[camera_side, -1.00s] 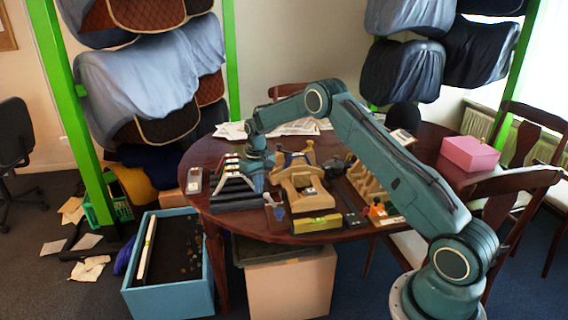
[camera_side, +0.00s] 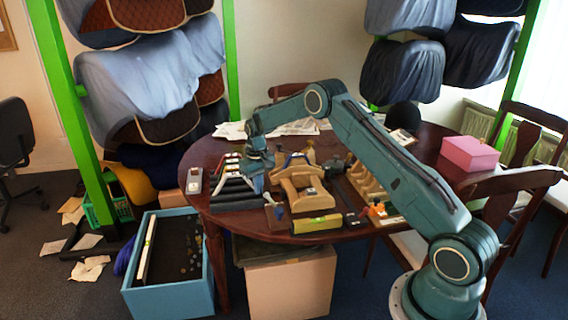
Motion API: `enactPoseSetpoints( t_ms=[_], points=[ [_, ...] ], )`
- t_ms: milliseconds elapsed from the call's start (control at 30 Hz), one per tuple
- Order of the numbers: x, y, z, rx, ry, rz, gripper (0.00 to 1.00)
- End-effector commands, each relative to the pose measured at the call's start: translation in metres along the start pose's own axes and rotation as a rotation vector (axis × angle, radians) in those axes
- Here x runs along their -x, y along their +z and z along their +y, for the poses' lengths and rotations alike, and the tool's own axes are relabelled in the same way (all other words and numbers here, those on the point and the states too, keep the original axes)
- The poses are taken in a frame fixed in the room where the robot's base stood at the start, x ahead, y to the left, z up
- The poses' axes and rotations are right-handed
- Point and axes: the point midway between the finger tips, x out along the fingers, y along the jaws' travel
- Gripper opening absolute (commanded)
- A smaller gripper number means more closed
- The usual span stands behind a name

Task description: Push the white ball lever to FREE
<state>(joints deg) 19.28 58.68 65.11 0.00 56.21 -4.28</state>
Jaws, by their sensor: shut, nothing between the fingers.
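A dark ridged block (camera_side: 235,193) stands on the left part of the round table, with a row of small red and pale pieces (camera_side: 230,161) behind it. I cannot make out the white ball lever or any FREE marking at this size. My gripper (camera_side: 256,180) points down just right of the small pieces, over the right side of the dark block. Its fingers look shut and empty. The fingertips are too small and dark to tell whether they touch anything. A tan wooden saddle-shaped fixture (camera_side: 305,190) stands close on its right.
A yellow-green level (camera_side: 316,223) lies in front of the fixture. A grey handset (camera_side: 194,180) lies at the table's left edge. A slotted wooden rack (camera_side: 366,183) stands right of the fixture, below my arm. A pink box (camera_side: 469,153) sits at the far right. Papers lie at the back.

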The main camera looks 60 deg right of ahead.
Motion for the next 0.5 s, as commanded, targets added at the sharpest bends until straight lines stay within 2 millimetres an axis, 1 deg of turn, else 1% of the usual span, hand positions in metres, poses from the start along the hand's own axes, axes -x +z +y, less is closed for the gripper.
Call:
enactPoseSetpoints(
  t_ms=[500],
  points=[
    [-0.0079, 0.0001, 0.0, 0.0, 0.0, -0.001, 0.0]
  ],
)
